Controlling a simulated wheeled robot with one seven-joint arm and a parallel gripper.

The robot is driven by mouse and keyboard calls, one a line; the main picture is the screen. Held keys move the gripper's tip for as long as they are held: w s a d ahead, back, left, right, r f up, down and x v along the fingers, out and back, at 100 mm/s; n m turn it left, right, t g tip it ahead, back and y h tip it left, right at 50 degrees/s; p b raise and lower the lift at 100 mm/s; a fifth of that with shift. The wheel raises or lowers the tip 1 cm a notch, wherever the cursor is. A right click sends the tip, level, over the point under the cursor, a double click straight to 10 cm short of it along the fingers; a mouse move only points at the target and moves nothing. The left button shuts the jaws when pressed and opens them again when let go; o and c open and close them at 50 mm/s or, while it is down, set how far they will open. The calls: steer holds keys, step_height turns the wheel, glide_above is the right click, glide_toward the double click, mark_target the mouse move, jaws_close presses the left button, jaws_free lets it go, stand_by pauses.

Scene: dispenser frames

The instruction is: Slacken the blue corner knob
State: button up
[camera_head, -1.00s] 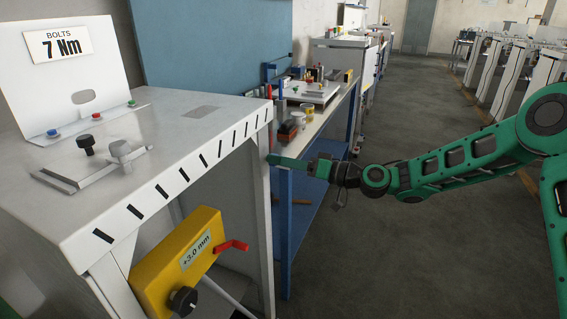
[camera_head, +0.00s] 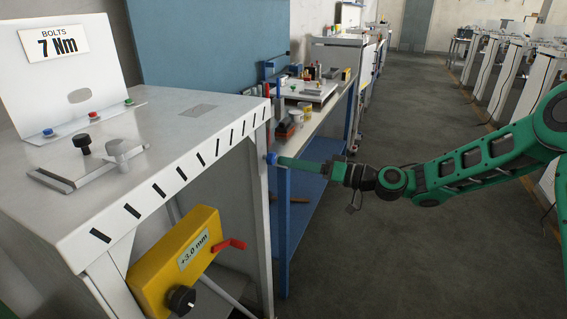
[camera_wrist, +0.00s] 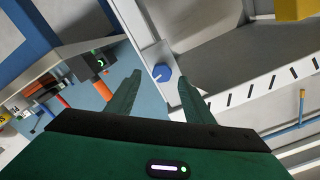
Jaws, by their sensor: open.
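The blue corner knob (camera_head: 271,158) sits on the front corner post of the white frame (camera_head: 258,185), below the top's corner. It also shows in the wrist view (camera_wrist: 162,73), on the white post. My gripper (camera_head: 281,161) is level with the knob, just to its right in the head view. In the wrist view my gripper (camera_wrist: 160,79) has its two green fingers spread, with the knob framed between the tips. The fingers are not closed on it; whether the tips reach past it, I cannot tell.
A yellow box (camera_head: 175,262) with a red crank (camera_head: 230,244) and a black knob hangs under the frame. The blue workbench (camera_head: 300,215) with small parts on top stands close behind my gripper. The floor to the right is open.

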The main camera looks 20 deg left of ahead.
steer(key=d, duration=0.6)
steer(key=shift+s+d, duration=0.25)
steer(key=shift+f, duration=0.1)
